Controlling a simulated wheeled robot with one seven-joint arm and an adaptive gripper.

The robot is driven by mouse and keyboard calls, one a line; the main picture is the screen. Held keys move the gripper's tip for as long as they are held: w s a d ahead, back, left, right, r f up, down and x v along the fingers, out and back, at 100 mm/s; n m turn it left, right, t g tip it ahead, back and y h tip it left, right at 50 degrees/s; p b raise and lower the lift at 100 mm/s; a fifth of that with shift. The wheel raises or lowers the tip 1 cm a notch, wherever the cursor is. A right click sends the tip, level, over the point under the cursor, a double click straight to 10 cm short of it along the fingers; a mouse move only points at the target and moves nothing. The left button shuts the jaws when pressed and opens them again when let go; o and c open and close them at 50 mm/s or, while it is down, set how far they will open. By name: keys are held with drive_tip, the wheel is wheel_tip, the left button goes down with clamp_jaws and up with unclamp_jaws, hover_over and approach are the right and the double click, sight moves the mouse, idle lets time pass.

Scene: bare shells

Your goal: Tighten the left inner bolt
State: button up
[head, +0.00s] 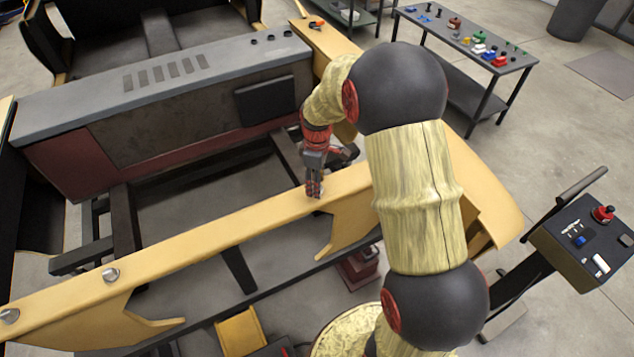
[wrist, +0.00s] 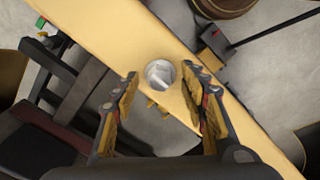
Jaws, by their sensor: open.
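A silver round bolt head (wrist: 160,74) sits on the yellow beam (wrist: 108,38) in the wrist view. A raised bar or slot crosses its top. My gripper (wrist: 161,76) is open, with one finger on each side of the bolt and visible room between. In the head view my gripper (head: 314,188) points down at the yellow beam (head: 215,231) and mostly hides this bolt. Two other silver bolts, a nearer one (head: 111,274) and one at the left edge (head: 9,316), stand on the same beam. I cannot tell whether the fingers touch the beam.
A grey-topped housing (head: 165,75) lies behind the beam, with dark frame bars and open gaps between. A table (head: 470,45) with small coloured parts stands at the back right. A console (head: 585,240) with a red knob stands at the right. An orange-and-black item (head: 316,25) lies at the far end.

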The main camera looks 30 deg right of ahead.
drive_tip(key=shift+c, duration=0.8)
clamp_jaws()
